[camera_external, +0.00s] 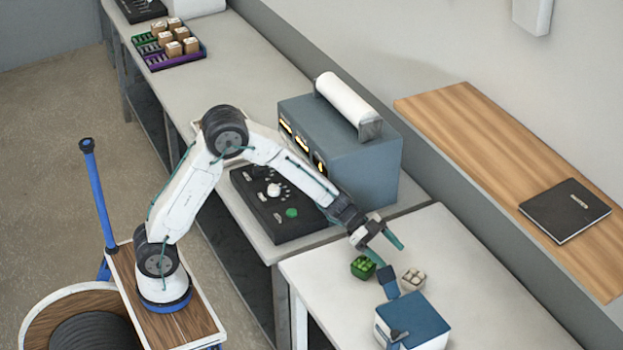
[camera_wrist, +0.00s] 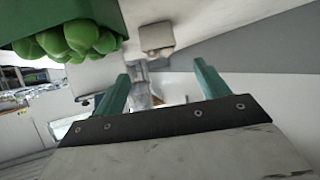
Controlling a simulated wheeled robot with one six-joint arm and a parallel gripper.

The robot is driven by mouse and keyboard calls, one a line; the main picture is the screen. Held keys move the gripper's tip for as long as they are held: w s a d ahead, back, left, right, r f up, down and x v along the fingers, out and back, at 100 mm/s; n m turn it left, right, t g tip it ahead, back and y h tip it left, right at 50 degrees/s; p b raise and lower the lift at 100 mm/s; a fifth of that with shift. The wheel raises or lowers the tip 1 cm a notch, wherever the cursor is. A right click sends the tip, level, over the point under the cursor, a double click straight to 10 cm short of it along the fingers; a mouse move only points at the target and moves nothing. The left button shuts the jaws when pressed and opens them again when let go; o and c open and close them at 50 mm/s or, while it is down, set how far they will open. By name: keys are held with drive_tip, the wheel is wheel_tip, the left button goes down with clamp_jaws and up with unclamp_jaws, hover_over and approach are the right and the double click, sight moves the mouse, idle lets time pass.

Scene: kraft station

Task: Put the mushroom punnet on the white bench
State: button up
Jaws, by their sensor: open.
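A small pale punnet with whitish lumps, which looks like the mushroom punnet (camera_external: 413,278), sits on the white bench (camera_external: 480,290) in the external view. My gripper (camera_external: 382,247) is above the bench, up and to the left of this punnet in the picture. Its green fingers (camera_wrist: 162,88) are spread apart in the wrist view, with nothing held between them. A green punnet of round green produce (camera_external: 362,267) is close below my gripper; it also shows large at the wrist view's top left (camera_wrist: 65,38).
A blue-topped white box (camera_external: 413,318) stands at the bench front, with a small blue piece (camera_external: 388,282) behind it. A grey machine with a white roll (camera_external: 340,140) and a black panel (camera_external: 280,205) stand at the left. The bench's right side is clear.

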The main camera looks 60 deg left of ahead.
drive_tip(key=v, duration=0.5)
drive_tip(key=shift+a, duration=0.1)
idle(0.3)
drive_tip(key=w+a+r+n+t+y, duration=0.1)
drive_tip(key=a+r+n+t+y, duration=0.25)
drive_tip(key=r, duration=0.35)
drive_tip(key=w+a+r+n+t+y, duration=0.2)
drive_tip(key=a+r+n+t, duration=0.15)
drive_tip(key=r, duration=0.45)
drive_tip(key=s+a+r+n+y, duration=0.4)
drive_tip(key=s+a, duration=0.1)
drive_tip(key=a, duration=0.1)
drive_tip(key=s+a+f+n+g+y, duration=0.1)
drive_tip(key=s+a+n+g+y, duration=0.15)
drive_tip(key=s+a, duration=0.55)
drive_tip(key=s+a+f+g, duration=0.1)
drive_tip(key=s+f+g, duration=0.1)
drive_tip(key=s, duration=0.7)
drive_tip(key=s+f+g, duration=0.3)
drive_tip(key=s, duration=0.7)
drive_tip(key=s+a+f+g, duration=0.1)
drive_tip(key=s+f+g, duration=0.2)
drive_tip(key=s, duration=0.6)
drive_tip(key=shift+s+a+f, duration=0.25)
drive_tip(key=shift+s+a, duration=0.05)
drive_tip(key=shift+s, duration=0.05)
